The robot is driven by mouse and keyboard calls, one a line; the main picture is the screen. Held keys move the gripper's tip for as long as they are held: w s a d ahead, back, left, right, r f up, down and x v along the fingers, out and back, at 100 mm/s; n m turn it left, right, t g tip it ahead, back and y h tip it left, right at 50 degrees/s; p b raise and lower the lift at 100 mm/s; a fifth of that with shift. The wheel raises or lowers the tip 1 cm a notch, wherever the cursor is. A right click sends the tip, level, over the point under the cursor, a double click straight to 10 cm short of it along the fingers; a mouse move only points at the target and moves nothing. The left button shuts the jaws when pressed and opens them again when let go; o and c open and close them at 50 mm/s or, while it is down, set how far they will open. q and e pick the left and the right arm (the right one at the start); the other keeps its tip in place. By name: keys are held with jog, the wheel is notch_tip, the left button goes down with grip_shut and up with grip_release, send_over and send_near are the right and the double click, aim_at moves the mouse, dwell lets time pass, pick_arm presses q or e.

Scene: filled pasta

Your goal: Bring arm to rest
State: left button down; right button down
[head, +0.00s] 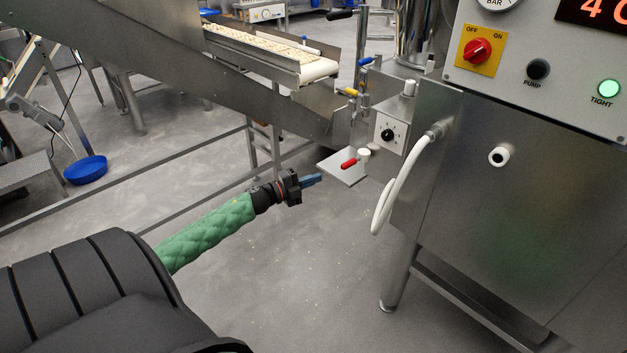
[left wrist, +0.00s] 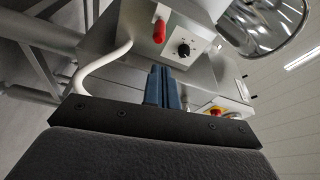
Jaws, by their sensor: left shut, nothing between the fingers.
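My left gripper (head: 312,181) is at the end of a green-sleeved arm that comes in from the left in the head view. Its blue fingers are shut with nothing between them. They hang in free air over the floor, left of the steel machine (head: 450,190) and apart from it. The closed fingers also show in the left wrist view (left wrist: 163,88), pointing toward a red handle (left wrist: 159,31) and a black dial (left wrist: 184,50). My right gripper is not in view.
The machine carries a white hose (head: 392,185), a red switch (head: 477,51) and a lit green lamp (head: 609,88). The red-handled valve (head: 349,164) stands beyond my gripper. A conveyor (head: 270,52) with pasta runs behind. A blue bowl (head: 86,170) is on the floor at left.

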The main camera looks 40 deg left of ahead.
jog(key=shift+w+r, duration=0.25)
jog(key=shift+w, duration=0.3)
